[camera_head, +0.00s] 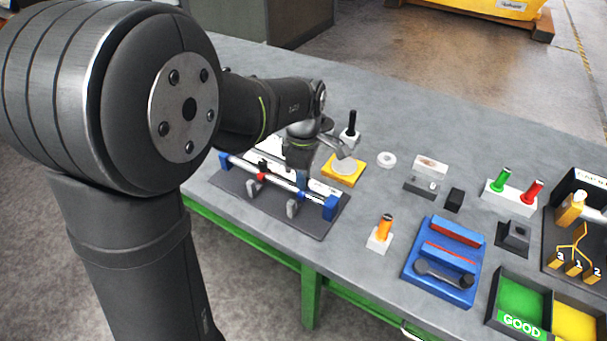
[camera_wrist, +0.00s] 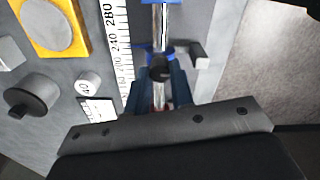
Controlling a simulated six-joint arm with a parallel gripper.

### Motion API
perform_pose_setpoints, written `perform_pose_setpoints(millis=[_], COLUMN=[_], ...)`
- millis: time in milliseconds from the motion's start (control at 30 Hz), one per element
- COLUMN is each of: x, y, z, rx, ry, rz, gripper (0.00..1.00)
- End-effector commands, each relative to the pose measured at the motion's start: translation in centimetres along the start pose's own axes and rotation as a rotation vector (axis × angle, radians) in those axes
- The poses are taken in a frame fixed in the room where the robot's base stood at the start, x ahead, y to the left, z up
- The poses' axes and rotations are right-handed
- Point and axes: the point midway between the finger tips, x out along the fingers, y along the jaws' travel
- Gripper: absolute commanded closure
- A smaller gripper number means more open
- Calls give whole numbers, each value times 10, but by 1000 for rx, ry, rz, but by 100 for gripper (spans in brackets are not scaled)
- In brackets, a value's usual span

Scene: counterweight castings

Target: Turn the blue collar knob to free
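The rod fixture stands on a dark base plate (camera_head: 235,190), with a blue end block (camera_head: 331,207) at its right end. In the wrist view its metal rod (camera_wrist: 160,18) runs down the picture beside a printed scale (camera_wrist: 119,35). A blue collar (camera_wrist: 143,52) sits around the rod, with a black knob (camera_wrist: 160,70) facing the camera. My gripper (camera_wrist: 158,88) is open, its two blue-dark fingers apart on either side of the knob and rod. No clear contact with the knob shows. In the head view my gripper (camera_head: 299,162) is over the fixture and hides part of it.
A yellow block with a pale disc (camera_head: 343,170) stands right behind the fixture. An orange-handled piece (camera_head: 384,230) and a blue tray (camera_head: 412,262) are to the right. Grey supports (camera_head: 292,208) stand before the rod. The table's front edge is close.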

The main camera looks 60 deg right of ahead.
Motion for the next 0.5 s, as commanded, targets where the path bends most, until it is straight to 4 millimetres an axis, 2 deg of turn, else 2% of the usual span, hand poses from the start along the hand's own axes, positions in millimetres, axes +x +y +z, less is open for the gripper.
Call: perform_pose_setpoints(millis=[33,100,367,500], x=[-1,-1,-1,-8], y=[1,1,0,1], z=[0,0,0,0], rx=[-1,-1,0,0], ry=[-1,-1,0,-1], rz=[3,3,1,3], gripper=[71,57,57,57])
